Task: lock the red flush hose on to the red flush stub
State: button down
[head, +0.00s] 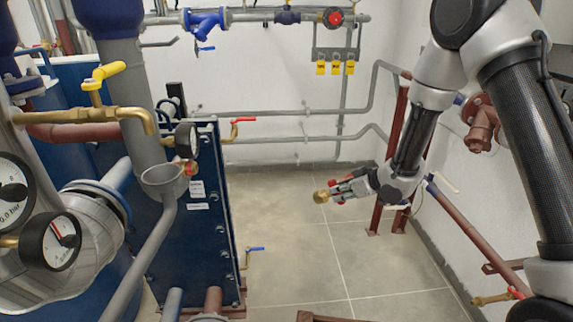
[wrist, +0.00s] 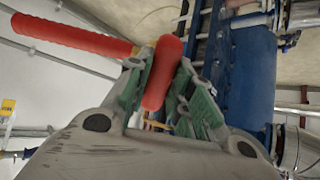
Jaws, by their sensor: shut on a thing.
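My gripper (head: 343,190) is in the middle of the head view, in the air to the right of the blue plate exchanger. It is shut on the red flush hose's end, whose brass coupling (head: 321,197) points left. In the wrist view a red rounded piece (wrist: 166,70) is between the fingers, and a red bar (wrist: 75,35) runs to the upper left. A brass valve with a red lever (head: 240,121) on the exchanger's upper side looks like the red flush stub. The coupling is well apart from it. The rest of the hose is not clear.
The blue exchanger (head: 180,235) stands left, with a blue-lever valve (head: 252,249) low on its side. A gauge (head: 187,138) and a grey funnel (head: 164,182) are in front. Red-brown posts (head: 395,150) stand behind my gripper. The floor between is clear.

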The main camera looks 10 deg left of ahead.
jog(key=s+a+r+n+g+y, duration=0.9)
jog(key=s+a+r+n+g, duration=0.1)
jog(key=s+a+r, duration=0.7)
jog(key=shift+y, duration=0.3)
jog(key=shift+r+x, duration=0.2)
jog(key=shift+x, duration=0.6)
jog(key=shift+r+x, duration=0.2)
jog(key=shift+x, duration=0.6)
jog(key=shift+r+x, duration=0.15)
jog(key=shift+x, duration=0.65)
jog(key=shift+w, duration=0.1)
jog(key=shift+a, duration=0.4)
jog(key=shift+a, duration=0.1)
jog(key=shift+s+a+f, duration=0.1)
jog(key=shift+s+a, duration=0.1)
jog(key=shift+a, duration=0.2)
jog(key=shift+a, duration=0.25)
jog(key=shift+s+a, duration=0.2)
jog(key=shift+a, duration=0.4)
